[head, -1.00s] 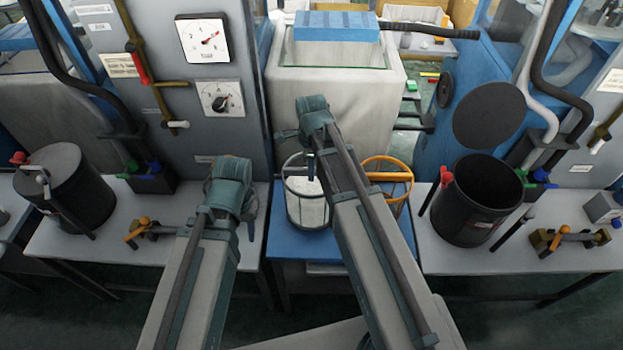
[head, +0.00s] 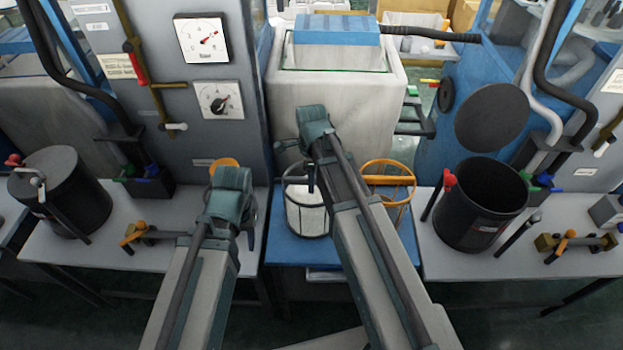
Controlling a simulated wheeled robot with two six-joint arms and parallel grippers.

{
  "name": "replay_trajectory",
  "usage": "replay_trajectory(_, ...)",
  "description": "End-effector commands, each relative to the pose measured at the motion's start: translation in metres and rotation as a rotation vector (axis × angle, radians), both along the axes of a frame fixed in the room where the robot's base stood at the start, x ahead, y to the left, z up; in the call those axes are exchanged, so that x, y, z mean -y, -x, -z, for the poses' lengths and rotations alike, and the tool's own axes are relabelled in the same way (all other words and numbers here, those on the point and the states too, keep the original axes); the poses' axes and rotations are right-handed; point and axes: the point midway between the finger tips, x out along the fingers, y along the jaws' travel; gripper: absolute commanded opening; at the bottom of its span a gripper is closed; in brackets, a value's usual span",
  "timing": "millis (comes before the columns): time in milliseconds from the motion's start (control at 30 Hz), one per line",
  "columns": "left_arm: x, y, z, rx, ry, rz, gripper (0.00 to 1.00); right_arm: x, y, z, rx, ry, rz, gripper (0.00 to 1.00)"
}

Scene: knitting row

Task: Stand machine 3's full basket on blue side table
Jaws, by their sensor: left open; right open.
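The blue side table (head: 288,250) stands in front of the white cabinet. On it is an upright wire basket with a dark rim (head: 292,206) and white contents. To its right stands an orange-rimmed wire basket (head: 396,183), partly hidden by my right arm; its contents are unclear. My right gripper (head: 309,180) is open, with its fingers hanging at the dark-rimmed basket's upper right; I cannot tell whether they touch it. My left gripper (head: 248,226) is open, left of the blue table. I cannot tell which machine either basket belongs to.
A lidded black canister (head: 62,190) stands on the left grey table, an open black canister (head: 478,208) on the right one. Brass valve fittings (head: 150,233) lie on the left table. Gauges (head: 202,40) are on the left machine. An orange round thing (head: 224,163) shows behind my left gripper.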

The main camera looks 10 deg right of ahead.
Motion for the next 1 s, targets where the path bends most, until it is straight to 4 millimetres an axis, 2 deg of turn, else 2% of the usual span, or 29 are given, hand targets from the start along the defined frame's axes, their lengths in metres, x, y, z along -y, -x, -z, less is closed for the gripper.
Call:
replay_trajectory(167, 0.000, 0.000, -0.003, 0.000, 0.000, 0.000, 0.50, 0.000, 0.000, -0.003, 0.000, 0.000, 0.000, 0.48)
replay_trajectory(367, 0.000, 0.000, -0.017, 0.000, 0.000, 0.000, 0.50, 0.000, 0.000, -0.017, 0.000, 0.000, 0.000, 0.48)
replay_trajectory(1000, 0.000, 0.000, -0.111, 0.000, 0.000, 0.002, 0.50, 0.000, 0.000, -0.111, 0.000, 0.000, 0.000, 0.48)
